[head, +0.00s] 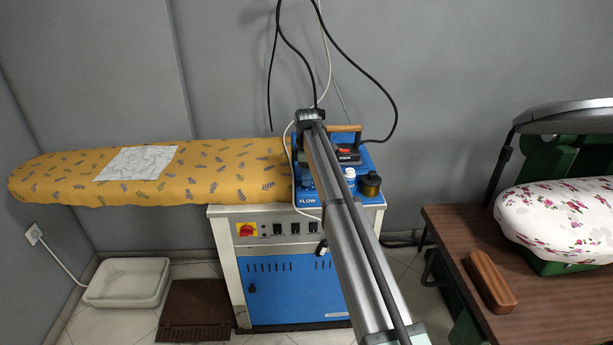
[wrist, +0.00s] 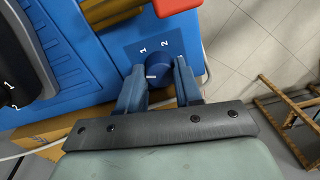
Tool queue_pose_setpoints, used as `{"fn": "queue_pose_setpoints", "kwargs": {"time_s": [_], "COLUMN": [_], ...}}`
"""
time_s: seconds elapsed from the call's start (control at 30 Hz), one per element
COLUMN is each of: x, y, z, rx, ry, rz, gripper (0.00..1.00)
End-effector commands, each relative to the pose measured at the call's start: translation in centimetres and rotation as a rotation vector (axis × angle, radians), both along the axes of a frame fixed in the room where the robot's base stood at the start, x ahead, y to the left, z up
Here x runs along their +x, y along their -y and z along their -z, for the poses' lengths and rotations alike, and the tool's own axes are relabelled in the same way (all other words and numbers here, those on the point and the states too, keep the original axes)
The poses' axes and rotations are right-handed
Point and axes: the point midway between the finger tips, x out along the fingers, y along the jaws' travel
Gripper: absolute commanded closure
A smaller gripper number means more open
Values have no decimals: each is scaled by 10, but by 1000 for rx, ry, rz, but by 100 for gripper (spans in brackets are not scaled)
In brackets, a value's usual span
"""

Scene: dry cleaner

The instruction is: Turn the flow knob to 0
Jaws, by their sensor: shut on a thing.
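The flow knob (wrist: 157,66) is a small dark blue knob on a blue panel (wrist: 118,38) in the wrist view. White numerals 1 and 2 are printed beyond it, and a short white mark shows on the knob's near left side. No 0 is visible beside it. My gripper (wrist: 159,75) is shut on the knob, with one finger on each side. In the head view the word FLOW shows on the front of the blue unit (head: 308,201). There my arm covers much of the unit, and I cannot make out the knob or fingertips clearly.
A dark dial (wrist: 12,85) and a red part (wrist: 177,5) are near the knob. A white-capped bottle (head: 350,176) and a brown jar (head: 370,184) stand on the unit. A yellow ironing board (head: 225,172) extends left; a wooden table (head: 450,225) is at right.

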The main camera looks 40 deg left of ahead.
Motion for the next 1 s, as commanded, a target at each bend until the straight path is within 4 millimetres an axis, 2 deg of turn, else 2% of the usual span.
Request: {"fn": "queue_pose_setpoints", "kwargs": {"time_s": [0.4, 1.0], "x": [0, 0], "y": [-2, -2], "z": [-1, -1], "rx": [4, 3], "ry": [2, 1], "rz": [-266, -341], "gripper": [96, 96]}}
